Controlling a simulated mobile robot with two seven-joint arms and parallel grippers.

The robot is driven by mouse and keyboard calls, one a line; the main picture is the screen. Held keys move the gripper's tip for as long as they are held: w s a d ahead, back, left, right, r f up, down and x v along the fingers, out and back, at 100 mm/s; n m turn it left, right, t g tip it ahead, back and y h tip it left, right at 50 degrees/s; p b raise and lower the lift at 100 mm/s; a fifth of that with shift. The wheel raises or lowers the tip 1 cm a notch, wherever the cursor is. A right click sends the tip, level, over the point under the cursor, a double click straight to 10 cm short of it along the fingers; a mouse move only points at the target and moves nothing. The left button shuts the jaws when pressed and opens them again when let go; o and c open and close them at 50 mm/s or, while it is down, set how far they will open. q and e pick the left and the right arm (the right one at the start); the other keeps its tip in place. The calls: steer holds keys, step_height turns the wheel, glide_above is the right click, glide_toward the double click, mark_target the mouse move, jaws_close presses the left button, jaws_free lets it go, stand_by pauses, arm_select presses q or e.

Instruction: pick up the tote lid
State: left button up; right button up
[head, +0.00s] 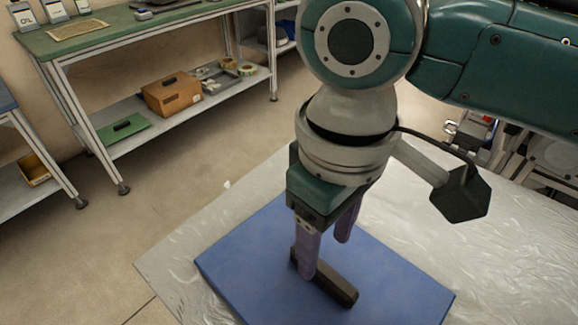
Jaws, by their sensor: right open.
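The tote lid (232,262) is a flat blue panel with a dark bar-shaped handle (335,288) on top. It lies flat at the bottom centre of the head view. My right gripper (325,256) points down over the lid, open, with two purple fingers apart. The nearer finger overlaps the handle's far left end in the picture and hides part of it. The other finger is farther back and to the right, beyond the handle. I cannot tell whether either finger touches the handle or the lid. My left gripper is not in view.
The lid lies on a crinkled clear sheet (170,262). A green-topped workbench (120,32) stands at back left. Its lower shelf holds a brown box (172,94), a green panel with a dark handle (122,128) and tape reels (228,64). The floor between is clear.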

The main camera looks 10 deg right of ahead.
mark_target(323, 269)
step_height(323, 269, down, 6)
steer(key=shift+s+r+b, duration=0.15)
steer(key=shift+r+b, duration=0.1)
steer(key=shift+b, duration=0.3)
steer(key=shift+d, duration=0.1)
jaws_close()
